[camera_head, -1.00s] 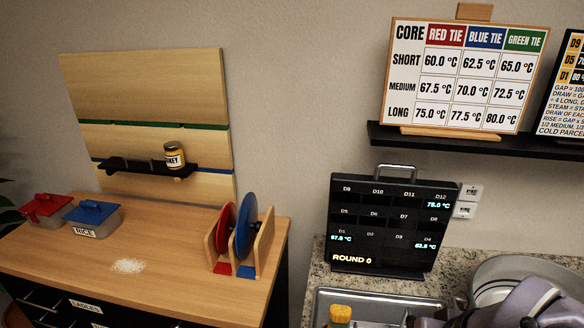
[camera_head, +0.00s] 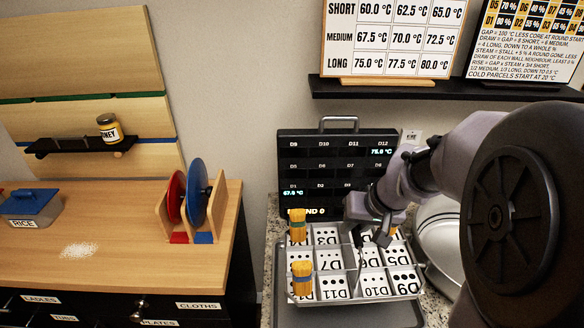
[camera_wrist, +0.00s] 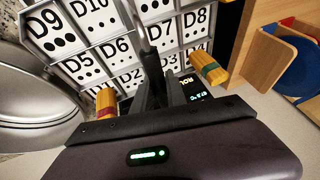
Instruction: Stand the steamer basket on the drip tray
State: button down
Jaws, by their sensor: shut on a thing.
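The steamer basket (camera_head: 352,258) is a grey metal grid of compartments with dotted D-number labels. Yellow bundles stand in the D4, D12 and D1 compartments. My gripper (camera_head: 372,236) is shut on the basket's upright handle at its far side; the wrist view shows my gripper (camera_wrist: 158,88) at the thin rod, with the basket (camera_wrist: 118,48) beyond it. The drip tray (camera_head: 290,316) is a flat grey metal tray beneath the basket, with its front part bare. The basket looks upright over the tray; I cannot tell whether it touches it.
A dark display panel (camera_head: 325,155) stands right behind the basket. A large silver pot (camera_head: 440,245) is close on the right. A wooden counter with a plate rack (camera_head: 195,215) and a rice box (camera_head: 30,207) lies to the left. A shelf (camera_head: 440,90) hangs above.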

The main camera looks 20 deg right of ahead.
aim_at(347, 256)
notch_tip(347, 256, down, 4)
jog(key=shift+w+r+b, duration=0.1)
jog(key=shift+r+b, duration=0.05)
jog(key=shift+b, duration=0.85)
jog(key=shift+r, duration=0.1)
jog(key=c, duration=1.3)
grip_release()
jog(key=shift+c, duration=0.2)
